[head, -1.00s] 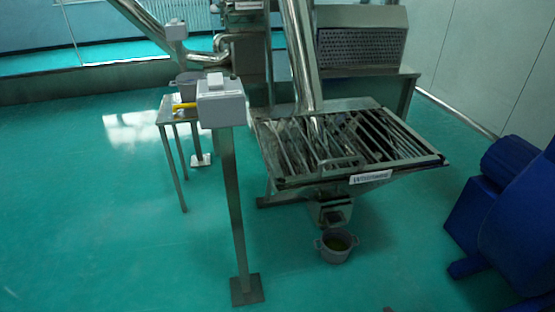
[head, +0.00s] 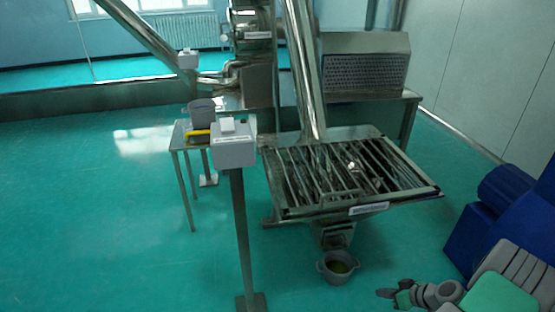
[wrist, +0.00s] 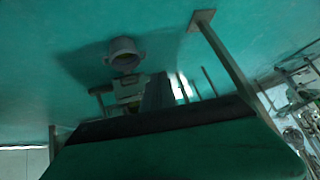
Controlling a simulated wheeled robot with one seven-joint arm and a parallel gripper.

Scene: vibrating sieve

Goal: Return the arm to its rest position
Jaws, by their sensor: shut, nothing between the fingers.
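My gripper (head: 397,293) shows at the bottom right of the head view, low over the green floor, with my grey and green arm behind it. It is shut and holds nothing. It is apart from the sieve and from the grey pot. The vibrating sieve (head: 350,212), with its barred metal top, stands at the centre right, up and left of my gripper. In the wrist view a dark green surface fills the lower part, and the fingers cannot be made out.
A grey pot (head: 338,267) sits on the floor under the sieve outlet; it also shows in the wrist view (wrist: 124,54). A control box on a post (head: 234,150) stands left of the sieve. A blue machine (head: 497,213) is at the right. The left floor is clear.

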